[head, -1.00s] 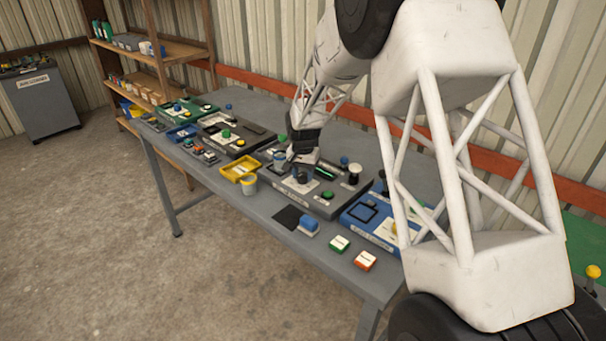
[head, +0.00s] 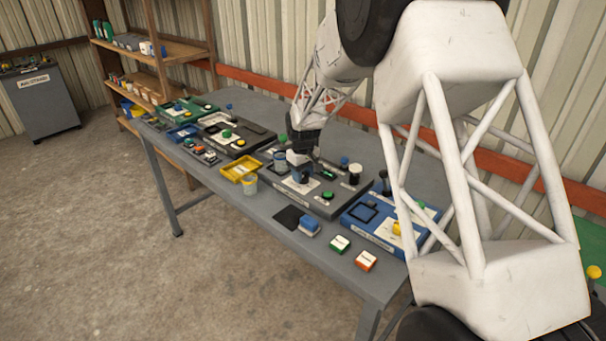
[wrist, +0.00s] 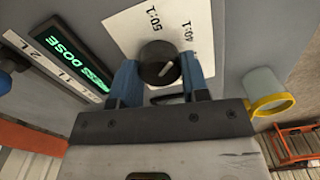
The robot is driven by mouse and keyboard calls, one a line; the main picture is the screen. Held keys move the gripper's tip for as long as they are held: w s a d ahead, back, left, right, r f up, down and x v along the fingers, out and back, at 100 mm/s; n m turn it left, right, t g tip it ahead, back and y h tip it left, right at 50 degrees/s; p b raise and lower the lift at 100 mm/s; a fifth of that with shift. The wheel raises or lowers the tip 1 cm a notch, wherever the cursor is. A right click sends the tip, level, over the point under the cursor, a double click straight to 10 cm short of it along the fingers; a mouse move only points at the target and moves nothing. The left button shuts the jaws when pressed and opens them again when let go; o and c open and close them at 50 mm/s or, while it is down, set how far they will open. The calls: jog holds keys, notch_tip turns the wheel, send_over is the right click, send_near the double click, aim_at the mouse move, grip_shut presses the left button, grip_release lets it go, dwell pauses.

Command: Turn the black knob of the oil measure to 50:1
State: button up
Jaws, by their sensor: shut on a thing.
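The black knob (wrist: 153,54) stands on a white card (wrist: 136,25) printed 50:1 and 40:1 in the wrist view. A short pale mark on the knob lies toward its right side. I cannot tell exactly which figure it points at. The grey oil measure (head: 322,209) lies on the table in the head view. My gripper (wrist: 160,76) has its blue fingers on either side of the knob and is shut on it. In the head view my gripper (head: 301,174) is over the oil measure and mostly hides the knob.
A lit green DOSE display (wrist: 68,55) is beside the card. A clear cup with a yellow rim (wrist: 265,92) stands near my right finger. A yellow tray (head: 240,170) is left of the oil measure, and a blue device (head: 385,222) is at its right.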

aim_at(303, 174)
jog(key=n, duration=0.3)
jog(key=shift+n, duration=2.2)
jog(key=o, duration=0.9)
jog(key=shift+r, duration=0.15)
jog(key=shift+r, duration=3.75)
